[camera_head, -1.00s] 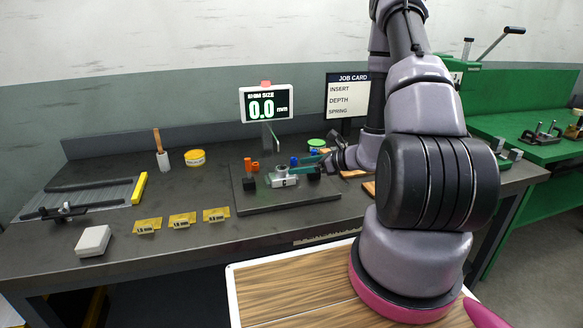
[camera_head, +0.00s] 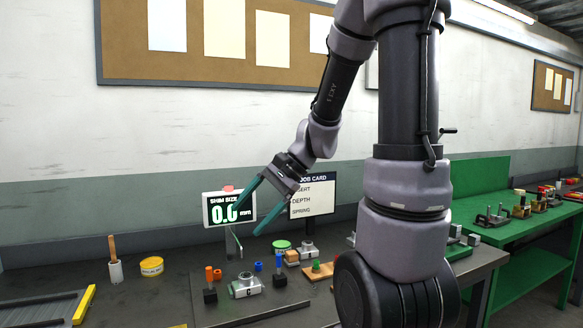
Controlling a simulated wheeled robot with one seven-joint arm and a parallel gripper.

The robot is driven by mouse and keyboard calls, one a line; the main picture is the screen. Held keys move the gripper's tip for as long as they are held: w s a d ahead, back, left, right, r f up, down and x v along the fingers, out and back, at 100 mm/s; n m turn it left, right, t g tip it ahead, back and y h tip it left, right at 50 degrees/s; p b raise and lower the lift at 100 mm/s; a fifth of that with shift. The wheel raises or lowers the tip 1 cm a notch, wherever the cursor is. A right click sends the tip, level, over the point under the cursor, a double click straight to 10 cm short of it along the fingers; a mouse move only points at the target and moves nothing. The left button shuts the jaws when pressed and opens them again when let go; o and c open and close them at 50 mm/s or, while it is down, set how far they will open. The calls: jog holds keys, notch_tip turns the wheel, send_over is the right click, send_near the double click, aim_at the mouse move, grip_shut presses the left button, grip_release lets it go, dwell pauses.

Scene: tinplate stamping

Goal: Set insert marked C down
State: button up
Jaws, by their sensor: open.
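The insert marked C (camera_head: 247,288) is a small metal block with a round collar on top and a dark letter on its pale front face. It sits upright on the dark plate (camera_head: 285,312) on the bench, between a dark post with orange on top (camera_head: 210,285) and one with blue on top (camera_head: 279,272). My gripper (camera_head: 246,223) has two teal fingers spread apart with nothing between them. It hangs in the air above the plate, in front of the display and job card, clear of the insert.
A shim size display (camera_head: 217,213) reading 0.0 mm and a job card (camera_head: 318,199) stand at the back. A brush (camera_head: 114,262), a yellow tin (camera_head: 151,266) and a green-lidded round item (camera_head: 281,245) are on the bench. Another metal block (camera_head: 307,252) stands behind right.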

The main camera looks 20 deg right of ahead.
jog(key=s+d+r+n+t+h, duration=0.5)
jog(key=s+r, duration=0.3)
jog(key=r, duration=0.3)
jog(key=shift+s+d+r+n+h, duration=0.25)
jog(key=shift+s+d+n+h, duration=0.05)
jog(key=shift+d+n+h, duration=0.3)
